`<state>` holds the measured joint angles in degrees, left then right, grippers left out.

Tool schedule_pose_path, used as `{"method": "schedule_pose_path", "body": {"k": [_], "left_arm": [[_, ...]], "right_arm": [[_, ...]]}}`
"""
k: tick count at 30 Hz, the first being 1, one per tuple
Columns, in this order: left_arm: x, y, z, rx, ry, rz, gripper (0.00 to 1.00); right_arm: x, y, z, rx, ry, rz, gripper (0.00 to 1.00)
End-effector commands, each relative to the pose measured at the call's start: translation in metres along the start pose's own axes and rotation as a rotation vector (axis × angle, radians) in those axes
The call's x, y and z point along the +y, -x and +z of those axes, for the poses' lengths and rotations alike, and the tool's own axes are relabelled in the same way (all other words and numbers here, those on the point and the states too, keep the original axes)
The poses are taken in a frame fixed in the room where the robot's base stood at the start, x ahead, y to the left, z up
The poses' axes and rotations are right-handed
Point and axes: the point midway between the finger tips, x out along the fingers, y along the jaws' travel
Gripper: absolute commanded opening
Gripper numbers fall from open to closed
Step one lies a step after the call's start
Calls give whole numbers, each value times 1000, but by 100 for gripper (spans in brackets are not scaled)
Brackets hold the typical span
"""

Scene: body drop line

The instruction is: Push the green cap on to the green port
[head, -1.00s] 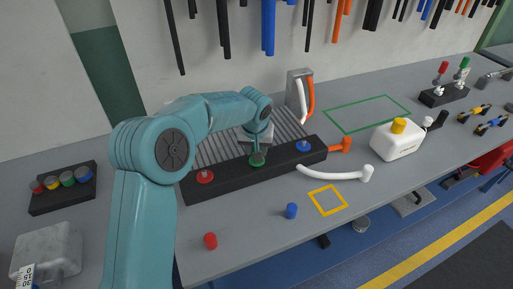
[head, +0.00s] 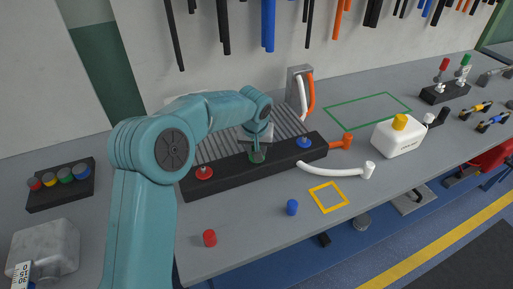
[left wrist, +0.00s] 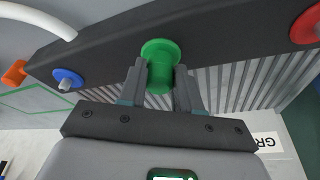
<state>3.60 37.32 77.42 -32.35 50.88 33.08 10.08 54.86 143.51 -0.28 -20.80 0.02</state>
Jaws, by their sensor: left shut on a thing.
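The green cap (left wrist: 160,77) is between the two fingers of my left gripper (left wrist: 161,88), which is shut on it. The green port (left wrist: 161,47) shows as a round green disc on the black bar, right at the cap's far end. The cap is lined up with the port and appears to meet it; how far it is on cannot be told. In the head view my left gripper (head: 256,147) points down at the green port (head: 257,158), in the middle of the bar, and partly hides it. My right gripper is not in view.
The black bar (head: 228,173) also carries a red port (head: 203,174) and a blue port (head: 304,143). Loose red (head: 209,238) and blue (head: 292,207) caps stand in front. A white hose (head: 332,171) and a white jug (head: 397,138) lie to the right.

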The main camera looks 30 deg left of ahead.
Motion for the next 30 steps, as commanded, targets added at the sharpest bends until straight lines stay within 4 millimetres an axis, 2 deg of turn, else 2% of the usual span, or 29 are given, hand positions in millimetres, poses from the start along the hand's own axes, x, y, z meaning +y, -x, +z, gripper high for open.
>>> {"method": "schedule_pose_path", "body": {"k": [1,3,4,12,16,20,30], "left_arm": [[0,-4,2,-5,-1,0,36],[0,-3,2,-5,-1,0,59],[0,-3,2,-5,-1,0,63],[0,-2,2,-4,-1,0,63],[1,8,1,-1,-1,1,63],[1,35,1,0,-1,2,63],[1,124,0,-2,-1,1,63]], "right_arm": [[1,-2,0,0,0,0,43],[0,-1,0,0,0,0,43],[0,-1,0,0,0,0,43],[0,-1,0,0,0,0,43],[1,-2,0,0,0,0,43],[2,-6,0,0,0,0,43],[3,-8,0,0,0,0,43]]}}
